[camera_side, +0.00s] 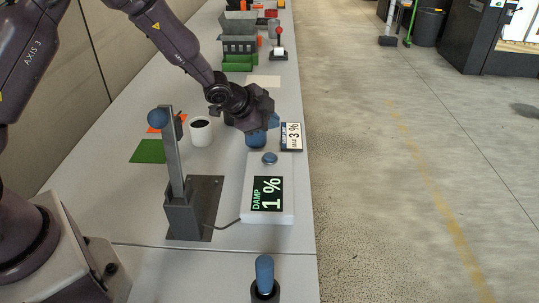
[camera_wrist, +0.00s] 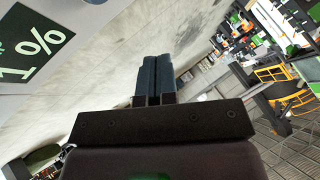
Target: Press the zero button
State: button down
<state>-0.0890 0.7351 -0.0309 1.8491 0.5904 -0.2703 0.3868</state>
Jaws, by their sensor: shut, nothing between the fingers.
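A white box with a dark display (camera_side: 267,193) reading "DAMP 1 %" stands near the table's right edge. A round blue button (camera_side: 270,158) is on its top, at the end beyond the display. My gripper (camera_side: 257,125) is just beyond the button in the side view, above the table and apart from the button. In the wrist view my gripper's fingers (camera_wrist: 154,66) are together and empty. The display (camera_wrist: 35,50) shows at the upper left of the wrist view; I do not make out the button there.
A small sign (camera_side: 291,137) reading "3 %" stands beside the gripper. A white cup (camera_side: 201,131) with dark contents is left of it. A grey post (camera_side: 174,160) with a blue ball rises left of the box. A blue-topped handle (camera_side: 265,273) stands in front.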

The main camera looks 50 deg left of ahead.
aim_at(270, 157)
jog(key=shift+f, duration=3.35)
jog(key=shift+f, duration=0.4)
jog(key=shift+f, duration=0.5)
jog(key=shift+r, duration=0.95)
jog(key=shift+r, duration=2.45)
